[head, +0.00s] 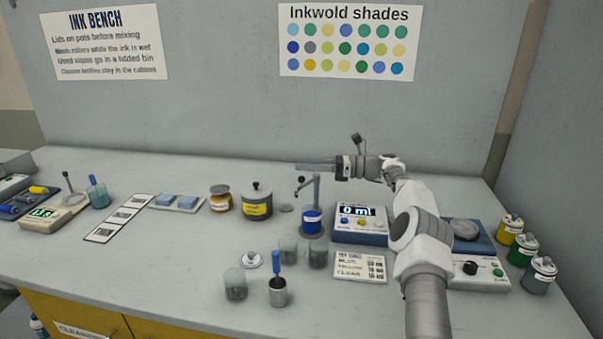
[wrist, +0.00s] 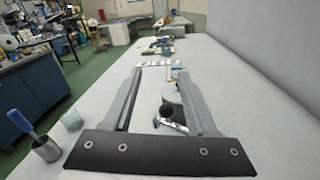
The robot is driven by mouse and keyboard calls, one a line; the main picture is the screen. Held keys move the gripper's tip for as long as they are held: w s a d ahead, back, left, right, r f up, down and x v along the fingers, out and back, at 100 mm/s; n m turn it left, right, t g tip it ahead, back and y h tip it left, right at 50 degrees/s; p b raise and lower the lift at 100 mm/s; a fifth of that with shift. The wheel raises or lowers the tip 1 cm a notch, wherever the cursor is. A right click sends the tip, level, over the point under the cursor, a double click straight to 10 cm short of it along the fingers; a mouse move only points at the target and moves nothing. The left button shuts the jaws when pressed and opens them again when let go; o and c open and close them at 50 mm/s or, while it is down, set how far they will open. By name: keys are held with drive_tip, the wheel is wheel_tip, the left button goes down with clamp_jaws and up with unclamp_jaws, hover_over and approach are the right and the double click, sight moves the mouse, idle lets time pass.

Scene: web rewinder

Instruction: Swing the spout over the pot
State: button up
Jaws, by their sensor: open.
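The spout (head: 316,187) is a thin grey post with a short arm that reaches left and ends in a dark knob. A blue-labelled pot (head: 312,221) stands at the foot of the post; I cannot tell whether the spout's tip is over its mouth. A dark lidded pot with a yellow label (head: 257,203) stands to the left. My gripper (head: 297,166) is open and empty, pointing left just above the spout in the picture. In the wrist view, my gripper (wrist: 160,72) shows its fingers apart, with a dark and silvery part, likely the spout (wrist: 168,112), below and between them.
A meter reading 0 ml (head: 360,226) stands right of the spout. Glass jars (head: 288,250), a metal cup (head: 278,293) with a blue-handled tool and a small lid (head: 252,260) stand in front. An amber jar (head: 220,199) is farther left. The back wall rises behind the bench.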

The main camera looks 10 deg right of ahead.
drive_tip(key=s+d+r+p, duration=0.1)
drive_tip(key=s+d+r, duration=0.4)
drive_tip(key=d, duration=0.3)
drive_tip(key=shift+s+d+r+p, duration=0.2)
drive_tip(key=shift+s+r+p, duration=0.2)
drive_tip(key=shift+r, duration=0.1)
